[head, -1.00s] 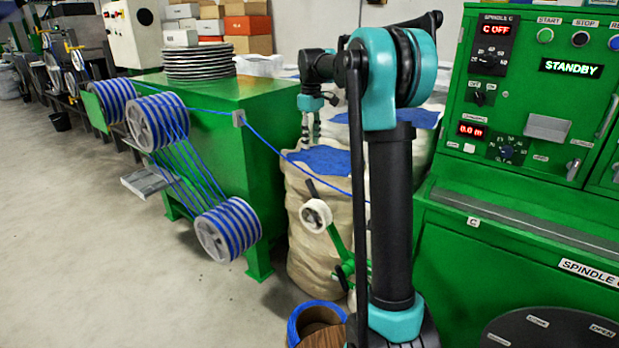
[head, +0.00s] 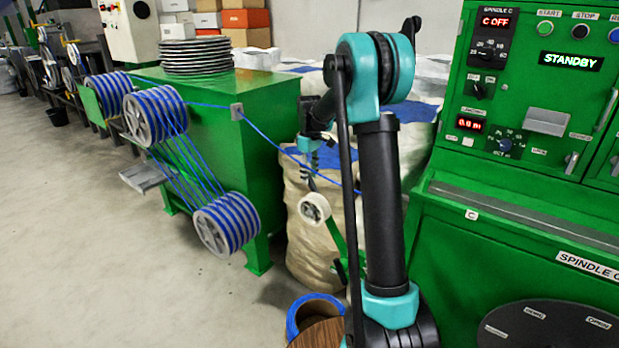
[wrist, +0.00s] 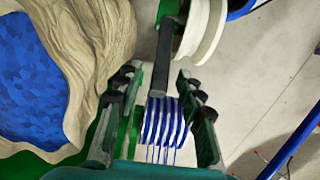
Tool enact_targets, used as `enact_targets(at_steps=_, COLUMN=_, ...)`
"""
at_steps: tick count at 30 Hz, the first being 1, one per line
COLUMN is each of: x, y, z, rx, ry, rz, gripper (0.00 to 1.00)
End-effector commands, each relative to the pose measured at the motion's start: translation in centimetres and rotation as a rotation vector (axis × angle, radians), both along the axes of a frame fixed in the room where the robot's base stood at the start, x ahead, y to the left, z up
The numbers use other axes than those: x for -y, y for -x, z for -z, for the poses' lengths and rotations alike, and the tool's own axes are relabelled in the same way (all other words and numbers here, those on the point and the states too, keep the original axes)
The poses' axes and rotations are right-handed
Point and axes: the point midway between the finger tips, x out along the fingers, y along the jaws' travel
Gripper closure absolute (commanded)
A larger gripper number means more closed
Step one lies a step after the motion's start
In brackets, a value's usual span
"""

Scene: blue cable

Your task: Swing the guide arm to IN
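The guide arm (head: 340,238) is a green lever with a white pulley (head: 314,208) and a dark handle at its upper end. In the wrist view the handle (wrist: 164,62) runs down from the top between the fingers, with the white pulley (wrist: 205,28) just right of it. My gripper (wrist: 158,76) is open, its fingers either side of the handle with gaps showing. In the head view my gripper (head: 311,170) is just above the pulley and hides part of the handle. No IN marking is readable.
A sack of blue material (head: 302,250) stands behind the guide arm. A blue cable (head: 265,135) runs from striped spools (head: 228,222) past the green machine (head: 240,160). A green control cabinet (head: 540,120) reading STANDBY is on the right. Open floor lies left.

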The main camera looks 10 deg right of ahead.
Motion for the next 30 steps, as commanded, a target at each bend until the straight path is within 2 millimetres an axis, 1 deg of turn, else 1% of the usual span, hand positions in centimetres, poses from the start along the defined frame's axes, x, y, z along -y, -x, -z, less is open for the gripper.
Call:
enact_targets(at_steps=3, x=0.00, y=-0.01, z=0.92, rx=0.000, ry=0.000, rz=0.000, gripper=0.62)
enact_targets(at_steps=5, x=0.00, y=0.00, z=1.15, rx=0.000, ry=0.000, rz=0.000, gripper=0.62)
enact_targets(at_steps=13, x=0.00, y=0.00, z=1.27, rx=0.000, ry=0.000, rz=0.000, gripper=0.62)
enact_targets(at_steps=14, x=0.00, y=0.00, z=1.27, rx=0.000, ry=0.000, rz=0.000, gripper=0.63)
enact_targets(at_steps=21, x=0.00, y=0.00, z=1.25, rx=0.000, ry=0.000, rz=0.000, gripper=0.93)
enact_targets(at_steps=23, x=0.00, y=0.00, z=1.25, rx=0.000, ry=0.000, rz=0.000, gripper=1.00)
enact_targets(at_steps=30, x=0.00, y=0.00, z=1.24, rx=0.000, ry=0.000, rz=0.000, gripper=1.00)
